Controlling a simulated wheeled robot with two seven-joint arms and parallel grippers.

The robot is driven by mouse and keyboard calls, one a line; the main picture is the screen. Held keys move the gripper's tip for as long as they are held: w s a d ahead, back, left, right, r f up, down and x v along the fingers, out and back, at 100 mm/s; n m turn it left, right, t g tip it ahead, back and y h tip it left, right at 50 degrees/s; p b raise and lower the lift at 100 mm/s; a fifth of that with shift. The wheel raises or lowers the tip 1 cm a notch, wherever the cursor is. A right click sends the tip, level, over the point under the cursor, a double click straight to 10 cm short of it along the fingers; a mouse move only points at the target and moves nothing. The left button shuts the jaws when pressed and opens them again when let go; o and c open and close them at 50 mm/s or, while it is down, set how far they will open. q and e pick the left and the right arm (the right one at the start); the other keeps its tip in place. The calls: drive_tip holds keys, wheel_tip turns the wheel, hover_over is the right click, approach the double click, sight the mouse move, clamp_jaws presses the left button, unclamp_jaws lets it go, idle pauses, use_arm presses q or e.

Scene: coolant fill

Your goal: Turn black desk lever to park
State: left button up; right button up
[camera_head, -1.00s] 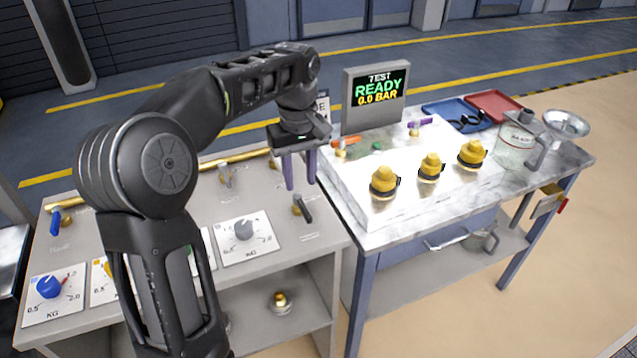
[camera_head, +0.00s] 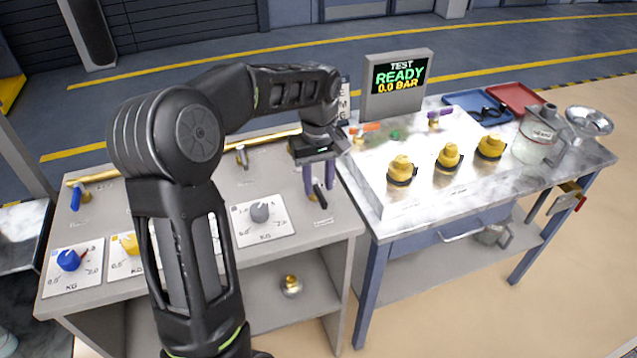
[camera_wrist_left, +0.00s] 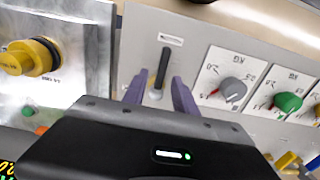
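The black desk lever (camera_head: 319,198) stands at the right end of the grey desk, with its tip toward the front. It also shows in the wrist view (camera_wrist_left: 162,68), lying between the two purple fingers of my left gripper (camera_wrist_left: 158,92). In the head view my left gripper (camera_head: 320,186) points down over the lever, its fingers partly hiding the lever's mount. The fingers are apart, with a gap on each side of the lever. I cannot tell whether their tips reach its full height. My right gripper is in neither current view.
A grey dial (camera_head: 260,212) and a blue dial (camera_head: 68,260) sit on the desk. A grey-handled lever (camera_head: 242,156) stands behind, and a blue-handled lever (camera_head: 76,198) at left. The marble bench (camera_head: 400,228) adjoins at right, with yellow caps (camera_head: 448,157) and a display (camera_head: 397,84).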

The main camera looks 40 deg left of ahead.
use_arm(q)
drive_tip(key=shift+f, duration=0.6)
clamp_jaws()
idle(1.1)
